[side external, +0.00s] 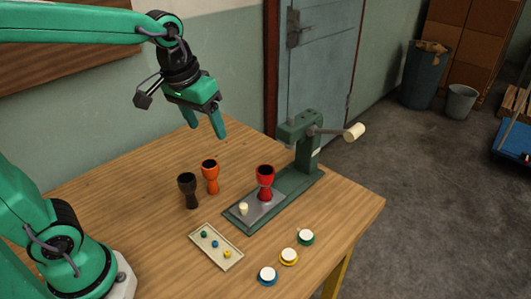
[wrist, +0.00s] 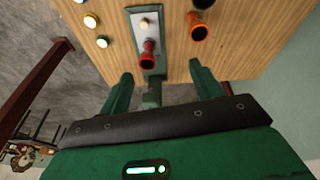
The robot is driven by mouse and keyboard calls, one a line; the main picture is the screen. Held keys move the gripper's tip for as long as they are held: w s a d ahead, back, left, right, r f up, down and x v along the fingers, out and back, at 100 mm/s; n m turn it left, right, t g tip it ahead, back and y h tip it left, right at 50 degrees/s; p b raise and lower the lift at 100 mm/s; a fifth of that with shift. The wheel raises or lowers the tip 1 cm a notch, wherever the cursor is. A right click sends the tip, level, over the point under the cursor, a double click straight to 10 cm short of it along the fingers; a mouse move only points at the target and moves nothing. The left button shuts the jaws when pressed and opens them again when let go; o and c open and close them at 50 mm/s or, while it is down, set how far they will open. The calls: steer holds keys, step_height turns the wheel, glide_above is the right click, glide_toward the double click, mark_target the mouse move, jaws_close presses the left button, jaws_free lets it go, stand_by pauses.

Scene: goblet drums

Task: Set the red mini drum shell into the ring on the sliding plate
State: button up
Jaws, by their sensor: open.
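The red mini drum shell (side external: 265,181) stands upright on the grey sliding plate (side external: 248,216) of the green press (side external: 306,152). It also shows in the wrist view (wrist: 149,55). I cannot make out the ring around its foot. My gripper (side external: 207,128) is open and empty, high above the table, to the left of and apart from the red shell. In the wrist view its two fingers (wrist: 160,82) are spread wide.
An orange drum (side external: 210,177) and a black drum (side external: 188,190) stand left of the plate. A tray (side external: 228,259) with small coloured pieces and several white-topped discs (side external: 289,257) lie in front. A cream knob (side external: 243,209) sits on the plate; the press lever (side external: 354,131) sticks out right.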

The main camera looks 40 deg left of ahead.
steer(key=s+a+f+m+t, duration=0.1)
steer(key=s+a+f+t, duration=0.1)
steer(key=s, duration=0.8)
steer(key=shift+a+m+t, duration=0.15)
steer(key=shift+m+t, duration=0.15)
